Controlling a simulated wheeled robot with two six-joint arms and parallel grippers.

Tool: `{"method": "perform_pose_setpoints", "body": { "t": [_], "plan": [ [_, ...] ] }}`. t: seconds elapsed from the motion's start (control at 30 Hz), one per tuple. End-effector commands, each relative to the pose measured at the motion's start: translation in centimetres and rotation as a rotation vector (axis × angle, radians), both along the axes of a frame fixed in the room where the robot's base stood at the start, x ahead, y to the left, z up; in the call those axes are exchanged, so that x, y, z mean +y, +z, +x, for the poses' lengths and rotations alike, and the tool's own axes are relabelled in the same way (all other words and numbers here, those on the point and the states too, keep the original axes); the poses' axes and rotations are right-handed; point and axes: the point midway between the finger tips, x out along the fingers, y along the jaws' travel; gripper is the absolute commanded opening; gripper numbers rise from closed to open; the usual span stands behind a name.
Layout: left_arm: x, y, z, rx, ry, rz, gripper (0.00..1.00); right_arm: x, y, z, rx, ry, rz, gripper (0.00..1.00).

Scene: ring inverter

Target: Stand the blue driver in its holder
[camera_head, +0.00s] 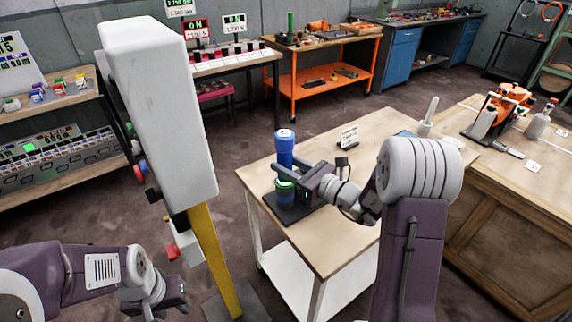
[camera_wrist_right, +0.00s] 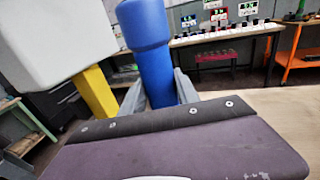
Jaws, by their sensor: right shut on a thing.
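The blue driver (camera_head: 284,148) is upright over the near left part of the light wooden table. My right gripper (camera_head: 292,168) is shut on it. In the right wrist view the blue driver (camera_wrist_right: 150,55) stands between the two grey fingers (camera_wrist_right: 158,92), leaning slightly. Directly below it is the holder, a dark base (camera_head: 298,212) with a green-rimmed, blue-and-dark round part (camera_head: 285,193). The fingers partly hide where driver and holder meet, so I cannot tell whether they touch. My left gripper (camera_head: 168,305) is low at the bottom left, far from the table, its fingers partly cut off.
A small sign (camera_head: 348,137) and a white bottle-like object (camera_head: 429,112) stand farther back on the table (camera_head: 330,240). A tall white box on a yellow post (camera_head: 212,250) stands left of the table. A bench with an orange device (camera_head: 497,110) is at right.

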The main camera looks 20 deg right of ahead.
Motion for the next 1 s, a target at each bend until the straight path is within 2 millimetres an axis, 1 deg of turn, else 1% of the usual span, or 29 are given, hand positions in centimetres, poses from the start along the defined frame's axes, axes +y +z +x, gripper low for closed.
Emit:
{"method": "perform_pose_setpoints", "body": {
  "t": [0.43,0.47,0.5,0.53,0.57,0.87,0.97,1.0],
  "plan": [
    [0.0,-0.5,0.0,0.0,0.0,0.0,0.36,0.0,-0.3,0.0,-0.004,0.0,0.001,0.0],
    [0.0,-0.5,0.0,0.0,0.0,0.0,0.36,0.0,-0.3,0.0,-0.004,0.0,0.001,0.4],
    [0.0,-0.4,0.0,0.0,0.0,0.0,0.36,0.0,-0.2,0.0,-0.004,0.0,0.001,0.51],
    [0.0,-0.4,0.0,0.0,0.0,0.0,0.36,0.0,-0.2,0.0,-0.004,0.0,0.0,0.59],
    [0.0,-0.4,0.0,0.0,0.0,0.0,0.36,0.0,-0.2,0.0,-0.004,0.0,0.0,0.63],
    [0.0,-0.5,0.0,0.0,0.0,0.0,0.36,-0.1,-0.5,-0.1,0.004,0.0,0.0,0.63],
    [0.0,-0.5,0.0,0.0,0.0,0.0,0.36,-0.9,-0.5,-1.0,0.004,-0.005,0.0,0.63],
    [0.0,-0.5,0.0,0.0,0.0,0.0,0.36,-1.3,-0.4,-1.7,0.003,-0.005,0.0,0.63]
  ]
}}
